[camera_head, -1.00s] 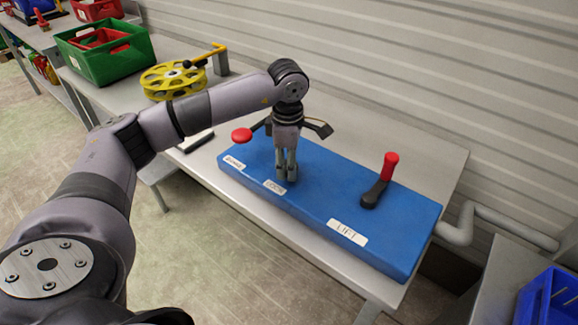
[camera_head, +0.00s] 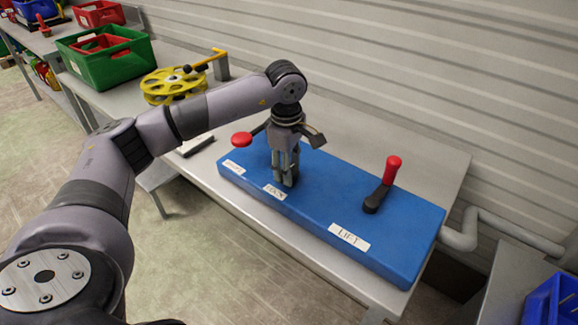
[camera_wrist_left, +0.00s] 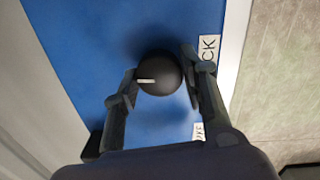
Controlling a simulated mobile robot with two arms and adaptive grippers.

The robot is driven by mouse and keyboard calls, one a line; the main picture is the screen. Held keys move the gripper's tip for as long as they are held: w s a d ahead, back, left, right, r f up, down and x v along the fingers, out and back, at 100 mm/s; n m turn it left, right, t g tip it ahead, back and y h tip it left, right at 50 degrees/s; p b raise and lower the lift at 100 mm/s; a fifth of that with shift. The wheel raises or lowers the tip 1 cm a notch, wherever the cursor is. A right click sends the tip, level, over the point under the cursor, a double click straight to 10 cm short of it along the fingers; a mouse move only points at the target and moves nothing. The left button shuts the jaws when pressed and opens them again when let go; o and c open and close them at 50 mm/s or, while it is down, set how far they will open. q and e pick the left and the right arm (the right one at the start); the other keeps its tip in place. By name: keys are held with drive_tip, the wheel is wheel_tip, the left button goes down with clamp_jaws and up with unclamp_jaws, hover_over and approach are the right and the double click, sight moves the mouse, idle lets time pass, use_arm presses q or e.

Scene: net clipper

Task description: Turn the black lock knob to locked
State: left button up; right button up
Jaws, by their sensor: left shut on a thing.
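The black lock knob (camera_wrist_left: 160,72) is a round dark ball-like cap with a white mark, seen in the left wrist view between my two fingers. The mark points to the left in that view. My left gripper (camera_head: 285,180) points down at the blue panel (camera_head: 325,195), beside the LOCK label (camera_head: 274,191), shut on the knob. In the head view the fingers hide the knob. In the wrist view the LOCK label (camera_wrist_left: 209,48) is partly covered by the right finger. My right gripper is not in view.
A red-topped lever (camera_head: 242,139) stands left of my gripper near a second label (camera_head: 233,167). A red-handled crank (camera_head: 385,183) stands to the right behind the LIFT label (camera_head: 349,237). A yellow reel (camera_head: 172,84) and green crate (camera_head: 105,58) sit on the bench further left.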

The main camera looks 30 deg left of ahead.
use_arm(q)
drive_tip(key=shift+r, duration=0.1)
drive_tip(key=o, duration=1.2)
drive_tip(key=shift+c, duration=0.2)
wheel_tip(320, 180, up, 12)
drive_tip(key=shift+s, duration=0.35)
